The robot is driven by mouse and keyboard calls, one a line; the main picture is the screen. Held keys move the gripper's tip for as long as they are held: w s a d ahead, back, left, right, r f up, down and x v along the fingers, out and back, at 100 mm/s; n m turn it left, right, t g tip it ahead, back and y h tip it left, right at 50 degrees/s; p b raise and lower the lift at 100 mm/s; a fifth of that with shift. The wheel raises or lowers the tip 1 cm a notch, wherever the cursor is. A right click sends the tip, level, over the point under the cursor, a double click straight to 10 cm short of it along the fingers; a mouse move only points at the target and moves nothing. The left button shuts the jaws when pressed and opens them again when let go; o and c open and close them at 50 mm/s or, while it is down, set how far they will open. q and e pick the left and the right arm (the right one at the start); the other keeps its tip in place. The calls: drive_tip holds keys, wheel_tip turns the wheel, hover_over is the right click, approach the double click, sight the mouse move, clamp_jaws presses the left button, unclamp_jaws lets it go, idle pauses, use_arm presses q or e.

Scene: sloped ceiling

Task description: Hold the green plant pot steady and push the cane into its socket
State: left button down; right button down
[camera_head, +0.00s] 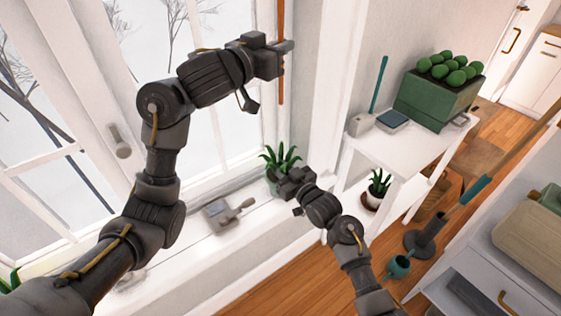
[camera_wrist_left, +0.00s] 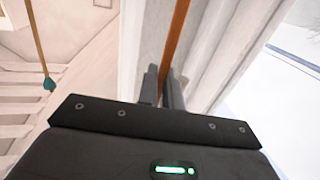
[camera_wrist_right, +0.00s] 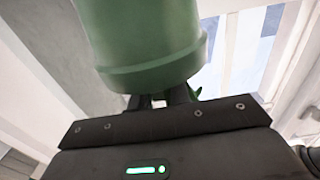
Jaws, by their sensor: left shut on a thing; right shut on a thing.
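The cane (camera_head: 281,85) is a thin orange-brown rod. My left gripper (camera_head: 284,48) is shut on it and holds it roughly upright; the cane also shows between the fingers (camera_wrist_left: 165,88) in the left wrist view (camera_wrist_left: 178,35). Its lower end is in the air, above the plant's leaves in the head view. The green plant pot (camera_head: 270,184) stands on the windowsill with spiky leaves (camera_head: 281,158). My right gripper (camera_head: 284,184) is shut on the pot's rim area from the right; the pot fills the top of the right wrist view (camera_wrist_right: 150,45). The socket is hidden.
The window (camera_head: 120,153) is behind my left arm. A white shelf table (camera_head: 375,150) at right bears a dark green planter (camera_head: 430,103). A potted plant (camera_head: 375,198) stands lower.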

sight(280, 102)
use_arm(q)
drive_tip(key=shift+f+m+g+h, duration=0.45)
drive_tip(key=shift+f+g+h, duration=0.1)
drive_tip(key=shift+f, duration=1.6)
drive_tip(key=shift+f+m+g+h, duration=0.45)
drive_tip(key=shift+f+m+g, duration=0.05)
drive_tip(key=shift+f, duration=1.65)
drive_tip(key=shift+f+m+g+h, duration=0.45)
drive_tip(key=shift+f+g+h, duration=0.1)
drive_tip(key=shift+f, duration=1.6)
drive_tip(key=shift+f, duration=2.9)
drive_tip(key=shift+f, duration=2.85)
drive_tip(key=c, duration=1.5)
unclamp_jaws()
